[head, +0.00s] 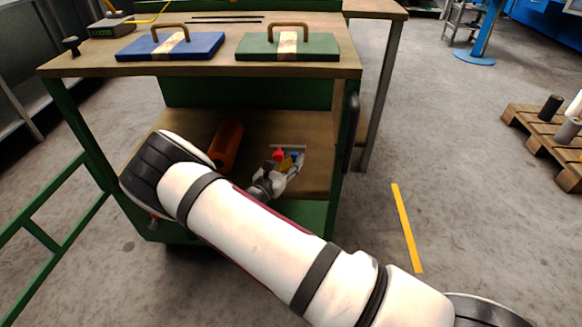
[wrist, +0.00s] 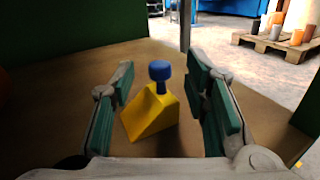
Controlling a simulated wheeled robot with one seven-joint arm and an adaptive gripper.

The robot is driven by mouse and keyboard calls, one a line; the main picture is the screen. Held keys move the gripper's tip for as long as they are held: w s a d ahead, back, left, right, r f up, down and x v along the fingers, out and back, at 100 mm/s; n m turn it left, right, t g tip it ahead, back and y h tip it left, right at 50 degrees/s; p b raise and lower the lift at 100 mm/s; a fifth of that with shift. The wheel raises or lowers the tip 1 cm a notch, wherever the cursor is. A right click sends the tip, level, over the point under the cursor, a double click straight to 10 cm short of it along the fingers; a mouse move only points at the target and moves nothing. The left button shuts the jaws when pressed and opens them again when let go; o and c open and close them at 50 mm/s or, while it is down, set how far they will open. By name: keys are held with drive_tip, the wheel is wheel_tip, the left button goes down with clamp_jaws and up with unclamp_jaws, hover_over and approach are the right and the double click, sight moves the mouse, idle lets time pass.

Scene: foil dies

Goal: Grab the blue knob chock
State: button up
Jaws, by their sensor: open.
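The blue knob chock (wrist: 152,112) is a yellow wedge with a blue knob (wrist: 160,71) on top. In the wrist view it stands on the brown shelf between my gripper's two green-padded fingers, with visible gaps on both sides. My gripper (wrist: 161,88) is open and holds nothing. In the head view my gripper (head: 284,168) is low inside the green cart, over the lower shelf (head: 315,130). The chock's yellow body (head: 287,163) and blue knob (head: 295,155) show only in small part there, beside my fingers.
The cart's top (head: 220,67) overhangs the shelf and carries a blue die (head: 171,46) and a green die (head: 287,46).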

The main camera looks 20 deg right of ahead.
sight(292, 156)
drive_tip(key=b+x, duration=0.1)
drive_tip(key=x, duration=0.2)
drive_tip(key=shift+w+f, duration=0.1)
drive_tip(key=shift+d, duration=0.1)
clamp_jaws()
